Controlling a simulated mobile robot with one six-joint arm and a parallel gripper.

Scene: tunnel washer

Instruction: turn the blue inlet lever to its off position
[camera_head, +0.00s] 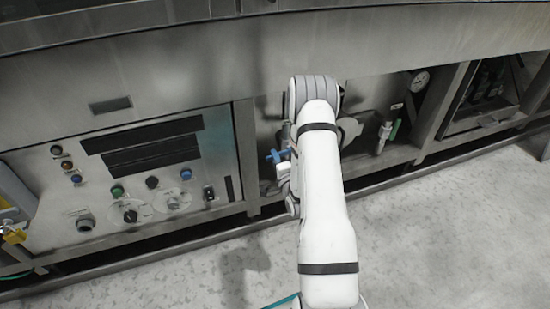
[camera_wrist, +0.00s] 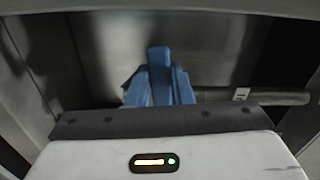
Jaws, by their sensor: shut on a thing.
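The blue inlet lever (camera_head: 278,155) shows in the head view just left of my white arm, inside the open bay under the steel housing. In the wrist view the blue lever (camera_wrist: 159,82) stands in the upper middle, just beyond the dark edge of my gripper body. My gripper (camera_head: 285,168) is at the lever and shut on it. The fingertips are mostly hidden, by my arm in the head view and by the gripper body in the wrist view. The lever's pivot and pipe are largely hidden too.
A control panel (camera_head: 130,175) with knobs and buttons is at left, beside a steel post (camera_head: 246,155). Right of my arm are a green-handled valve (camera_head: 395,130) and a round gauge (camera_head: 420,81). A pipe (camera_wrist: 280,98) runs right of the lever. The floor (camera_head: 440,240) in front is clear.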

